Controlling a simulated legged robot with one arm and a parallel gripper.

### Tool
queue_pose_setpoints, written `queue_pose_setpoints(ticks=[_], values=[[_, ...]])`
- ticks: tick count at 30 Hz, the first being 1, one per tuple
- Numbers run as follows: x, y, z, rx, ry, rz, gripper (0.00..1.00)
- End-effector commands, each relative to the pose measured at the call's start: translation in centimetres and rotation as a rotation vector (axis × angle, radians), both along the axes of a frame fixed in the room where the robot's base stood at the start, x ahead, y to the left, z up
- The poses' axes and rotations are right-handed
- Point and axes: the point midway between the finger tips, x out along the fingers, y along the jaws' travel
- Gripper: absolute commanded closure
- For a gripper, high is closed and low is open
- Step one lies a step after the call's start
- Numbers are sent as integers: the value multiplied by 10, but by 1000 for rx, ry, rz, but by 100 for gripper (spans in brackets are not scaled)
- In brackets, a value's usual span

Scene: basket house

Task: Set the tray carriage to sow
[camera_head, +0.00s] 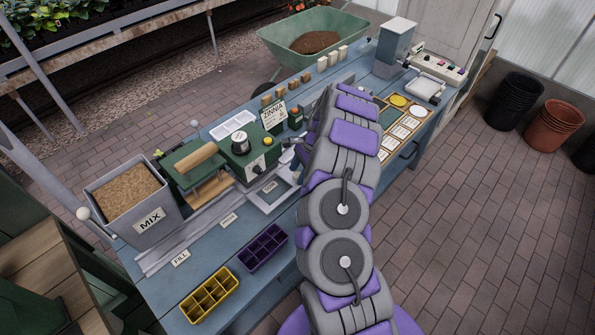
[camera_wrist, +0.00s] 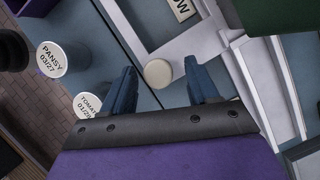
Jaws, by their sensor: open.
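In the head view, a pale rail (camera_head: 200,232) runs along the blue bench past a FILL label (camera_head: 180,258), a middle label (camera_head: 228,220) and a third label (camera_head: 270,186). A light grey frame, seemingly the tray carriage (camera_head: 262,204), lies around the third label. In the wrist view, a label ending in OW (camera_wrist: 183,8) sits on a pale frame. A round cream knob (camera_wrist: 158,73) shows between the two blue fingers of my gripper (camera_wrist: 160,68). The gripper is open; contact with the knob cannot be told.
A yellow tray (camera_head: 210,296) and a purple tray (camera_head: 263,247) lie at the bench front. The MIX hopper (camera_head: 137,193) and green machines (camera_head: 200,168) stand behind the rail. In the wrist view, PANSY (camera_wrist: 51,58) and TOMATO (camera_wrist: 90,106) containers stand left of my fingers.

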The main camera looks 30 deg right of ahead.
Motion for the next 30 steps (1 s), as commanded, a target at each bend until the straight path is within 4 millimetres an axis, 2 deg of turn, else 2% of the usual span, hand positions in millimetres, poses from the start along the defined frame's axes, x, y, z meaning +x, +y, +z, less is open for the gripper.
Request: queue_pose_setpoints(ticks=[5, 21, 27, 30], values=[[0, -8, 21, 0, -2, -1, 41], [-2, -51, 129, -4, -5, -1, 41], [-2, -60, 152, -4, -3, 0, 41], [-3, -62, 157, -3, -2, 0, 41]])
